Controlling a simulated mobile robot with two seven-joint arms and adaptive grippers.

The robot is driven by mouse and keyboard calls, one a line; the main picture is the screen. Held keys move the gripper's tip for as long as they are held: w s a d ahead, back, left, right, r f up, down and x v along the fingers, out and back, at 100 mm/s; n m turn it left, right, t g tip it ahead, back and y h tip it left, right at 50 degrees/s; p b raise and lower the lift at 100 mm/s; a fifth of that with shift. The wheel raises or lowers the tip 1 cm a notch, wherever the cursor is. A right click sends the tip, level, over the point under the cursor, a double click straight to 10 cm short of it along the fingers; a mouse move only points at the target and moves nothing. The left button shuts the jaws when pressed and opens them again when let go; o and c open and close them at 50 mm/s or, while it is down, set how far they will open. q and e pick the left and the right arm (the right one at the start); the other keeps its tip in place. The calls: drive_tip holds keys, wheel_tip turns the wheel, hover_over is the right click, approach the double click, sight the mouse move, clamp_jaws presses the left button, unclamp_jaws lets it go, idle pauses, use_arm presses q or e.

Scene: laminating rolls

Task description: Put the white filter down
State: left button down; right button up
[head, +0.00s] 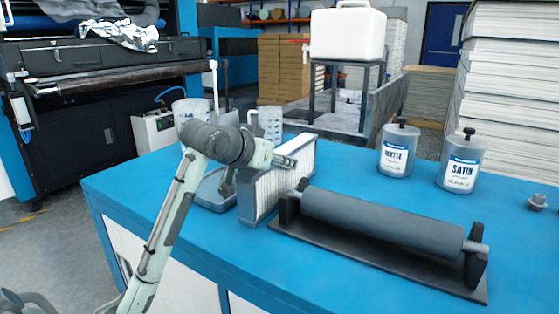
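The white filter (270,195) is a pleated white block in a grey frame. It is upright at the blue table's near side, left of the grey roller, and its lower edge appears to meet the tabletop. My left gripper (262,172) is at the filter's upper left. One finger reaches over its top edge and a dark finger part shows beside its left end. Whether the fingers press on the filter cannot be told. My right gripper is not in view.
A grey roller (385,220) on a dark stand lies close right of the filter. A grey tray (214,193) is behind its left side, with clear jugs (270,122) beyond. MATTE (397,152) and SATIN (461,164) canisters stand at the back right. The table (140,190) is bare at the left.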

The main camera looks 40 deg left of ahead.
use_arm(q)
drive_tip(key=c, duration=1.1)
unclamp_jaws()
drive_tip(key=shift+o, duration=0.2)
